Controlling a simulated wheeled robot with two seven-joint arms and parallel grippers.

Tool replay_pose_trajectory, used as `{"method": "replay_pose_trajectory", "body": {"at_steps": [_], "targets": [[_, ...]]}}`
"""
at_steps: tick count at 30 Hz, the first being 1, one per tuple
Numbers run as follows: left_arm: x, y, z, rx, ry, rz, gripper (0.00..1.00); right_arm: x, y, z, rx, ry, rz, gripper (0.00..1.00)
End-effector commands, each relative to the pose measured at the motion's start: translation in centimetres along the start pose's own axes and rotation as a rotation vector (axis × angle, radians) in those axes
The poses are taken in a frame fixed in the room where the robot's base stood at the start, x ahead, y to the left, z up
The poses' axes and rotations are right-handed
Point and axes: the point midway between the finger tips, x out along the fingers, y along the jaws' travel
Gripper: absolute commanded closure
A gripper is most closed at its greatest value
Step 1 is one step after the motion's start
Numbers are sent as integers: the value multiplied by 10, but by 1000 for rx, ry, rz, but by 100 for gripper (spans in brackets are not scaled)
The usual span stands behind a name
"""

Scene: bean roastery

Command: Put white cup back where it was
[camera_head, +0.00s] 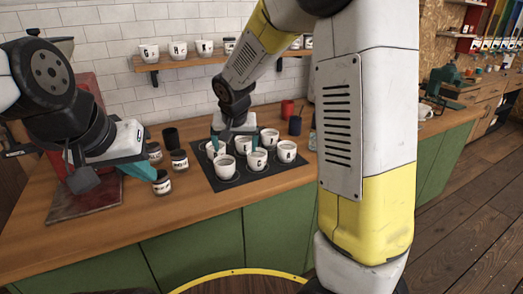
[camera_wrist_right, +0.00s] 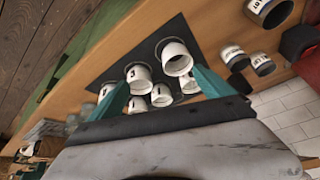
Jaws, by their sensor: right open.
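Several white cups stand close together on a black mat (camera_head: 209,178) on the wooden counter. A front cup (camera_head: 225,170) and others marked G (camera_head: 257,162) and A (camera_head: 287,152) show in the head view. Which one the task means, I cannot tell. My right gripper (camera_head: 229,149) is above the mat with teal fingers spread among the cups. In the right wrist view the open gripper (camera_wrist_right: 162,91) has several cups showing between its fingers, including a larger-looking near cup (camera_wrist_right: 177,57). None is visibly gripped. My left gripper (camera_head: 112,176) is open and empty over the left of the counter.
Dark labelled jars (camera_head: 162,182) and a black cup (camera_head: 171,138) stand left of the mat. A red cup (camera_head: 287,109) and a dark blue one (camera_head: 295,126) stand behind right. A wall shelf (camera_head: 178,65) holds more lettered white cups.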

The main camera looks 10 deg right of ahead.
Motion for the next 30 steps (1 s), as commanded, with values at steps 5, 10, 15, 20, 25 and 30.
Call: {"method": "replay_pose_trajectory", "body": {"at_steps": [5, 10, 15, 20, 25, 30], "targets": [[0, 0, 0, 0, 0, 0, 100, -81, 60, 29, 27, -17, -73, 8], [0, 0, 0, 0, 0, 0, 100, -146, 98, 76, -1, -6, -134, 8], [0, 0, 0, 0, 0, 0, 100, -189, 116, 127, -54, 24, -172, 8], [0, 0, 0, 0, 0, 0, 100, -207, 121, 157, -95, 47, -184, 8], [0, 0, 0, 0, 0, 0, 100, -211, 121, 167, -113, 52, -187, 8], [0, 0, 0, 0, 0, 0, 100, -211, 121, 167, -113, 52, -188, 8]]}}
